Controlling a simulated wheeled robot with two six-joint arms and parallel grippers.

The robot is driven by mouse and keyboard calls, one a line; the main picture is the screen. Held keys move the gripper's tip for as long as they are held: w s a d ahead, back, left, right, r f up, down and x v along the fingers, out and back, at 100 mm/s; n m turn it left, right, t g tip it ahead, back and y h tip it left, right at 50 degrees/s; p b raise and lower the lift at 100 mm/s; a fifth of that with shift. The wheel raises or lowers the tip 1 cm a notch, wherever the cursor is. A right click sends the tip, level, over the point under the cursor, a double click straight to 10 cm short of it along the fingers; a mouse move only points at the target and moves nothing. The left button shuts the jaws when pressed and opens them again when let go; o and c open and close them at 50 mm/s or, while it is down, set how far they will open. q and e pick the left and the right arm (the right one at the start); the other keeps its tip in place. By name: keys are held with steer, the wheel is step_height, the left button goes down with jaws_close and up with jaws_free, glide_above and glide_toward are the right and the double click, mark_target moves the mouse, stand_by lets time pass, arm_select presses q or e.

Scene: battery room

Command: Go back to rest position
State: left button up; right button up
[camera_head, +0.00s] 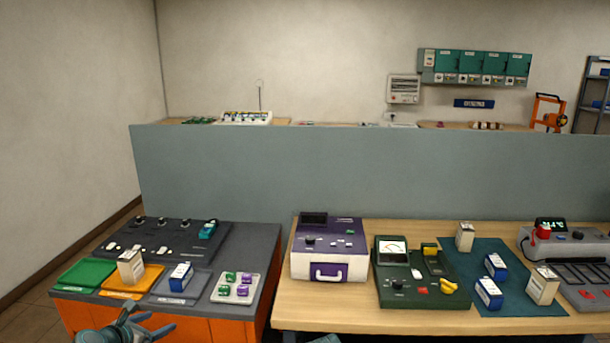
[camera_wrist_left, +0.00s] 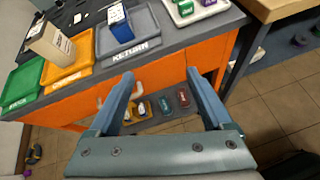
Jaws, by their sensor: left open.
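My left gripper (camera_head: 152,320) is at the bottom left of the head view, in front of the orange-fronted cabinet. In the left wrist view its two blue-grey fingers (camera_wrist_left: 160,82) are spread apart with nothing between them. Beyond the fingers are the cabinet's orange front and a low shelf. A beige box (camera_head: 131,267) stands on the orange tray (camera_head: 118,293), and a blue and white box (camera_head: 181,276) stands on the grey return tray (camera_head: 201,285); both are apart from the gripper. My right gripper's fingers do not show; only a teal sliver shows at the bottom edge.
A green tray (camera_head: 85,273) and a white tray (camera_head: 249,296) with green and purple pieces lie on the cabinet top. The wooden table (camera_head: 400,318) holds a purple-white case (camera_head: 329,250), a green meter (camera_head: 415,287) and several boxes. A grey partition (camera_head: 350,175) stands behind.

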arm_select(q)
steer(key=s+d+f+m+g+h+p, duration=0.1)
steer(key=s+d+f+m+g, duration=0.1)
steer(key=d+m, duration=0.5)
steer(key=s+d+f+m+g, duration=0.1)
steer(key=d+f+m+g, duration=0.15)
steer(key=d+m, duration=0.4)
steer(key=s+d+f+m+g+h+p, duration=0.1)
steer(key=s+d+m+g, duration=0.2)
steer(key=d, duration=0.6)
steer(key=s+d+m+g+y+p, duration=0.1)
steer(key=s+d+m+g+y, duration=0.1)
steer(key=s+d+m, duration=0.3)
steer(key=s+d+f+m+g+y, duration=0.1)
steer(key=s+d+m, duration=0.4)
steer(key=m, duration=0.8)
steer(key=shift+s+m+g+y+p, duration=0.4)
steer(key=shift+s+g+y, duration=0.3)
steer(key=shift+y, duration=0.6)
steer(key=shift+f, duration=0.1)
